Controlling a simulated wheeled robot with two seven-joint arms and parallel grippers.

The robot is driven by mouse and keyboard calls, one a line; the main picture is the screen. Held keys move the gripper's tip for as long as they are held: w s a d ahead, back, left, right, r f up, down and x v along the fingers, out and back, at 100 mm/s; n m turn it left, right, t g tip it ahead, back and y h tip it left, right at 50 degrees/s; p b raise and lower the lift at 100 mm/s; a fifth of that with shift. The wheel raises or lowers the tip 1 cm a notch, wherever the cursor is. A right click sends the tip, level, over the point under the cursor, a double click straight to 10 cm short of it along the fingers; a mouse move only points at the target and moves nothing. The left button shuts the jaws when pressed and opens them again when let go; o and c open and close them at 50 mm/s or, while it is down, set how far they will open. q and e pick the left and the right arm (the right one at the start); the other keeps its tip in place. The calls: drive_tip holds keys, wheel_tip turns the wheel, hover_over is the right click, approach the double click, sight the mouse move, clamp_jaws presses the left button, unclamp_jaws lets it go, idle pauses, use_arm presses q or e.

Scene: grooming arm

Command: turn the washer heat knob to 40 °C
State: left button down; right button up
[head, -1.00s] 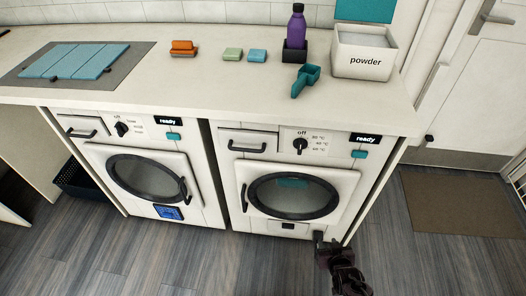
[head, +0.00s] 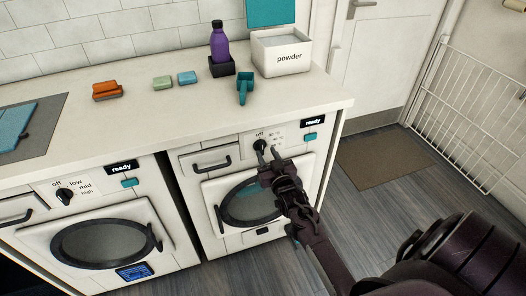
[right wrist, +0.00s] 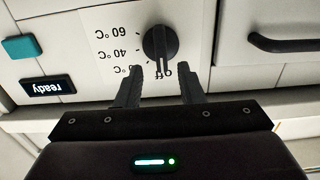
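The washer (head: 211,190) is the right machine under the counter, with °C marks on its panel. Its black heat knob (head: 260,144) shows at the top of the panel. In the right wrist view, where the panel appears upside down, the knob (right wrist: 160,43) has its pale pointer line toward "off", with 40 °C and 60 °C marks to the left. My right gripper (right wrist: 160,72) is open and empty, its fingertips apart just short of the knob. In the head view the right gripper (head: 267,154) reaches the panel and partly covers the marks. My left gripper is not in view.
A second machine (head: 139,209) with a low-mid-high knob (head: 64,194) stands to the left. The counter (head: 150,124) overhangs both machines. It holds a powder box (head: 279,55), a teal scoop (head: 245,86) and a purple bottle (head: 220,45). The washer's display (head: 286,122) reads "ready".

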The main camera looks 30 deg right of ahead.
sight(261, 147)
drive_tip(key=shift+x, duration=0.75)
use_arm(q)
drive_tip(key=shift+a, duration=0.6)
use_arm(e)
drive_tip(key=shift+w, duration=0.6)
clamp_jaws()
